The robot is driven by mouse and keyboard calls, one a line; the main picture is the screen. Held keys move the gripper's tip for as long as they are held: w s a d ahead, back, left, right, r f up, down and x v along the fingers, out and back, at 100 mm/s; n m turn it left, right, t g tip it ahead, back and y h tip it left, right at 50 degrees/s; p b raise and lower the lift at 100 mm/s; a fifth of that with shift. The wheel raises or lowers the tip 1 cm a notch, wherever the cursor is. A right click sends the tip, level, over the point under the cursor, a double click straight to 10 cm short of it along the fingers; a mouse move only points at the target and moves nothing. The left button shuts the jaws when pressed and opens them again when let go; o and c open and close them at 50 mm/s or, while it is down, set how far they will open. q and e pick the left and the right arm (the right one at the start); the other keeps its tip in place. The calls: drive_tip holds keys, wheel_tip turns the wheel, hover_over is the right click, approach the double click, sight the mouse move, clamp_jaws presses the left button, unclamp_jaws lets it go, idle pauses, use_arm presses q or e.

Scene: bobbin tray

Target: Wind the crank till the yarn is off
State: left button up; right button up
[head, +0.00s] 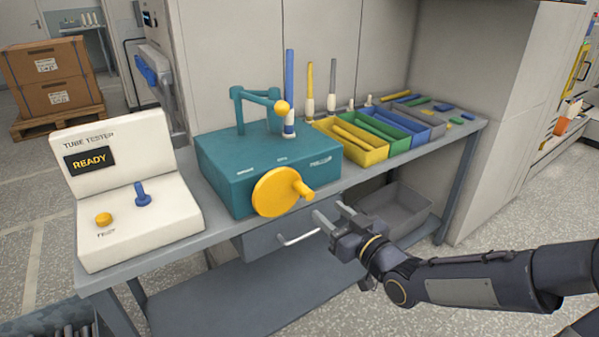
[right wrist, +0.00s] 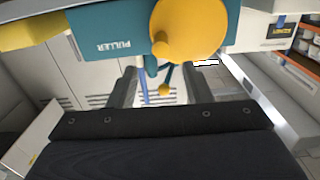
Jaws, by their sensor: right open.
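The teal puller box (head: 262,170) stands on the bench with a yellow crank disc (head: 274,193) on its front. The crank's yellow handle (head: 304,190) sticks out at the disc's right side. A blue tube (head: 290,80) stands upright on top, with a white part at its foot; I cannot make out yarn. My right gripper (head: 331,212) is open and empty, below and right of the handle, apart from it. In the right wrist view the crank disc (right wrist: 190,25) and its handle (right wrist: 164,47) lie beyond the open fingers. My left gripper is out of view.
A white tube tester (head: 120,190) reading READY stands left of the box. Yellow (head: 350,152), green and blue trays sit to the right, with upright tubes behind. A drawer with a handle (head: 299,238) hangs below the bench top, near my gripper. A grey bin (head: 400,205) sits under the bench.

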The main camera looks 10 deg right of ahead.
sight(314, 199)
drive_tip(key=b+x, duration=0.1)
drive_tip(key=x, duration=0.6)
drive_tip(key=shift+w+a+f, duration=0.1)
drive_tip(key=shift+w+a, duration=0.1)
drive_tip(key=shift+w, duration=0.1)
drive_tip(key=c, duration=1)
